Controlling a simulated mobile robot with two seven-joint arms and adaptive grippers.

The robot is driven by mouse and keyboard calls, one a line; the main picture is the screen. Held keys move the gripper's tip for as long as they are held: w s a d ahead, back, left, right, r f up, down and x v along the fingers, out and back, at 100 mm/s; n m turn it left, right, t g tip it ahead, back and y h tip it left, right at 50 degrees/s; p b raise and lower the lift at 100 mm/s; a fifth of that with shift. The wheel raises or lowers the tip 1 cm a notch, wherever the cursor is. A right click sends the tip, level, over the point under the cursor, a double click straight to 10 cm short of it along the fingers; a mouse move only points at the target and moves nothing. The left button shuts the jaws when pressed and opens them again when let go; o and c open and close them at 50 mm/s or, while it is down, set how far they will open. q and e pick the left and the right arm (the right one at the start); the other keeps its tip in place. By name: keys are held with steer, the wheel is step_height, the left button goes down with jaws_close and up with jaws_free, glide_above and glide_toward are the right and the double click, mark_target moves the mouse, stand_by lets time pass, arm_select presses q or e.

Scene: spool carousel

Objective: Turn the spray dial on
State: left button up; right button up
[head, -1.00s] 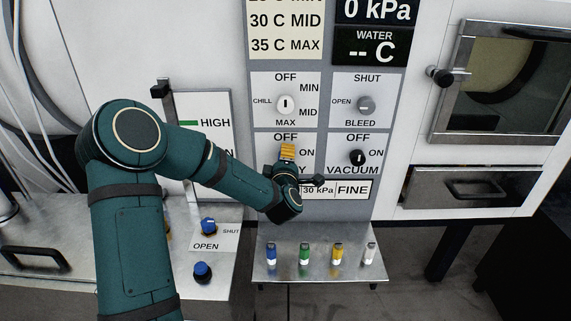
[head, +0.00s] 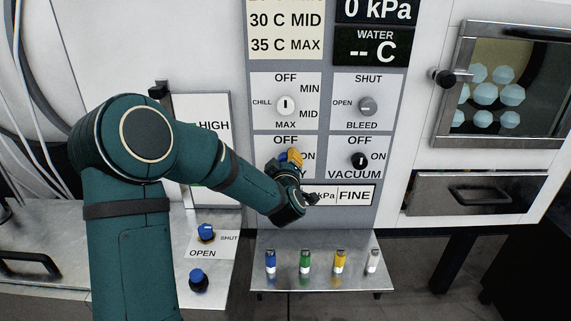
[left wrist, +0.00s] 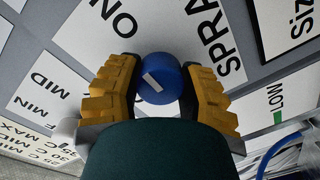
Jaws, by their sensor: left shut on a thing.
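The spray dial (left wrist: 158,80) is a round blue knob with a short white mark, in the middle of the left wrist view. The mark lies slanted, between upper left and lower right. The ON label (left wrist: 116,18) is up and left of the dial, the SPRAY label (left wrist: 207,32) to its right. My left gripper (left wrist: 160,88) has its yellow ridged fingers on both sides of the dial, shut on it. In the head view the left gripper (head: 291,158) is at the panel below OFF, and covers most of the dial. My right gripper is out of view.
The black vacuum dial (head: 358,160) is close on the right, the chill dial (head: 286,105) above. A shelf (head: 318,279) with several coloured pieces is below. Blue knobs (head: 206,232) are at lower left. A chamber window (head: 497,95) shows pale blue balls.

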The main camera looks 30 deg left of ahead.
arm_select(q)
steer(key=shift+r, duration=0.1)
stand_by(0.3)
steer(key=o, duration=1.2)
steer(key=shift+o, duration=0.2)
steer(key=shift+s, duration=0.1)
steer(key=v, duration=1.1)
steer(key=shift+s+d, duration=0.25)
steer(key=shift+s, duration=0.1)
